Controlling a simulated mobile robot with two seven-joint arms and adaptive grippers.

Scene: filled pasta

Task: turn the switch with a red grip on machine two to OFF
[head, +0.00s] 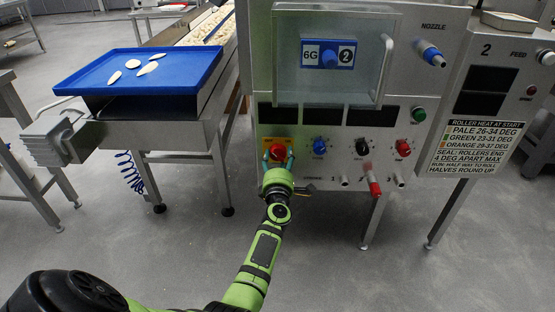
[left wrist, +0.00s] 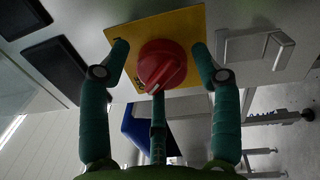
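The switch with a red grip (left wrist: 161,66) sits on a square yellow plate (left wrist: 182,25) on the machine's front panel. In the head view the yellow plate (head: 267,143) is at the panel's lower left, and my gripper partly covers the switch. My left gripper (head: 277,163) is in front of it. In the left wrist view the gripper's fingers (left wrist: 160,50) are spread on both sides of the red grip, with gaps to it, and a third finger is below. My right gripper is not in view.
The panel also has a blue knob (head: 319,146), a black knob (head: 362,147), a red knob (head: 403,147) and a green button (head: 419,114). A red-handled valve (head: 374,188) is below. A blue tray (head: 90,77) with pasta pieces is at left. Floor in front is clear.

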